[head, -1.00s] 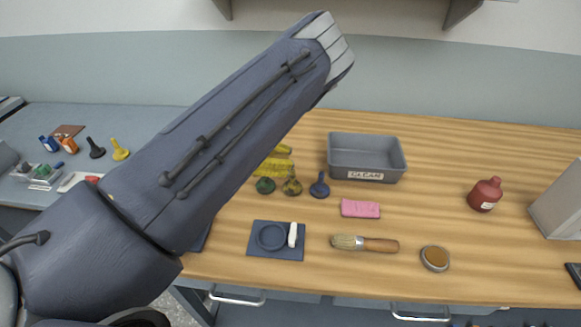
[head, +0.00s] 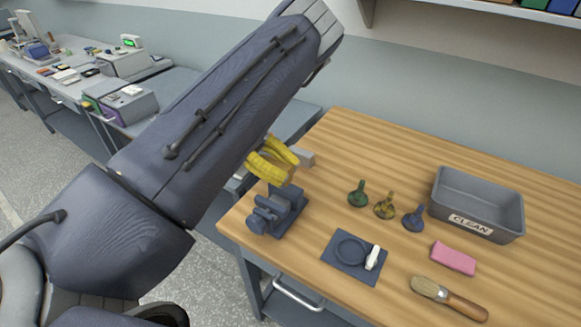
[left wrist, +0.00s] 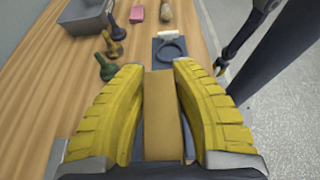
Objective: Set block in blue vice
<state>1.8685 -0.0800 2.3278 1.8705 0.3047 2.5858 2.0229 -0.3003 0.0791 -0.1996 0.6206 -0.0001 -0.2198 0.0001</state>
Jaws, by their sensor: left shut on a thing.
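The blue vice (head: 275,211) stands at the near left corner of the wooden table, partly covered by my gripper in the head view. My left gripper (head: 272,166), with yellow ribbed fingers, is right above the vice. In the left wrist view its fingers (left wrist: 160,82) are closed on both sides of a tan block (left wrist: 162,118). The block is hard to make out in the head view, and I cannot tell whether it touches the vice jaws. My right gripper (left wrist: 220,66) shows small and dark at the upper right of the left wrist view; its opening is unclear.
A dark mat (head: 338,262) with a ring and white piece lies in front. A grey CLEAN tray (head: 510,236), pink sponge (head: 453,258) and brush (head: 450,297) are further right.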

